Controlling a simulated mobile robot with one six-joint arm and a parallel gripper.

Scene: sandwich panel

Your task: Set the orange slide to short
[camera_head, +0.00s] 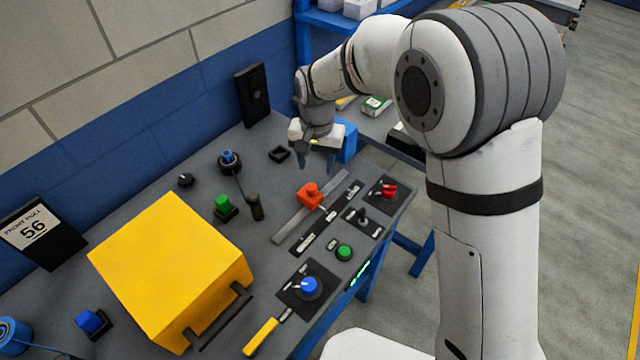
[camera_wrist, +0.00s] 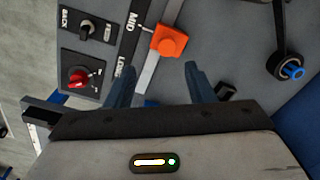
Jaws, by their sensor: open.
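The orange slide (camera_head: 311,195) sits on a grey metal track (camera_head: 290,224), partway along it. In the wrist view the orange slide (camera_wrist: 168,41) stands beside the MID mark on a black label strip (camera_wrist: 131,42), with LONG further toward my gripper. The short mark cannot be read in either view. My gripper (camera_head: 316,166) is open and empty, above the panel near the far end of the track. In the wrist view its fingertips (camera_wrist: 160,72) are spread, with the slide ahead of them, not between them.
A red knob (camera_head: 388,191), a small black switch (camera_head: 362,216), a green button (camera_head: 344,252) and a blue knob (camera_head: 309,286) lie right of the track. A black post (camera_head: 255,206) and green switch (camera_head: 223,203) stand left. A large yellow box (camera_head: 170,265) fills the near left.

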